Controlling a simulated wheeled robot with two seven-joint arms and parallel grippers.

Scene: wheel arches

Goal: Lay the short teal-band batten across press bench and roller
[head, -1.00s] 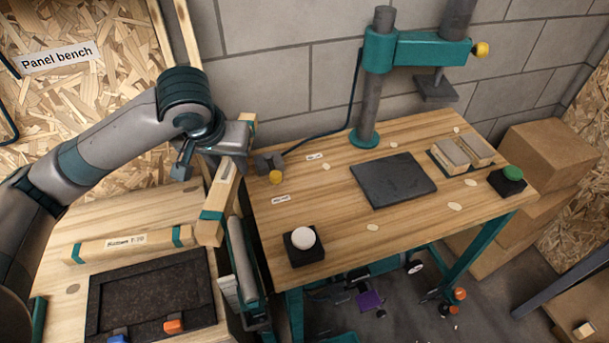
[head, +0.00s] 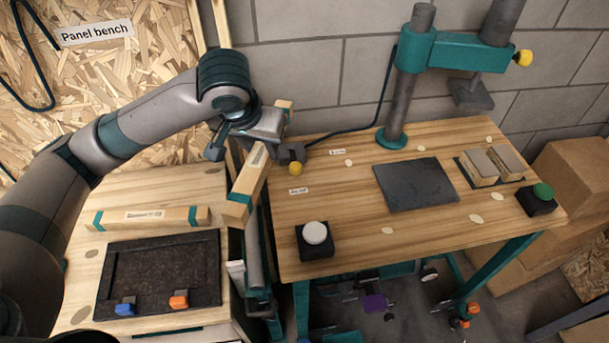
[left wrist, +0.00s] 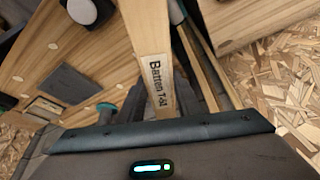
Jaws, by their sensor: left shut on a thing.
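My left gripper (head: 264,136) is shut on a pale wooden batten (head: 248,180) with teal bands. The batten slants from near the wall down to the gap between the two benches, by the left edge of the press bench (head: 350,243). In the left wrist view the held batten (left wrist: 147,35) runs away from the jaws, with a printed label. The grey roller (head: 253,252) stands in the gap, below the batten's near end. Whether the batten touches the bench or roller, I cannot tell. My right gripper is not in view.
Another teal-banded batten (head: 175,216) lies on the panel bench (head: 75,262), behind a dark tray (head: 104,285) with blue and orange clips. The press bench carries a white button (head: 315,232), a dark plate (head: 415,185), a small yellow-knobbed part (head: 295,168) and the press column (head: 398,100).

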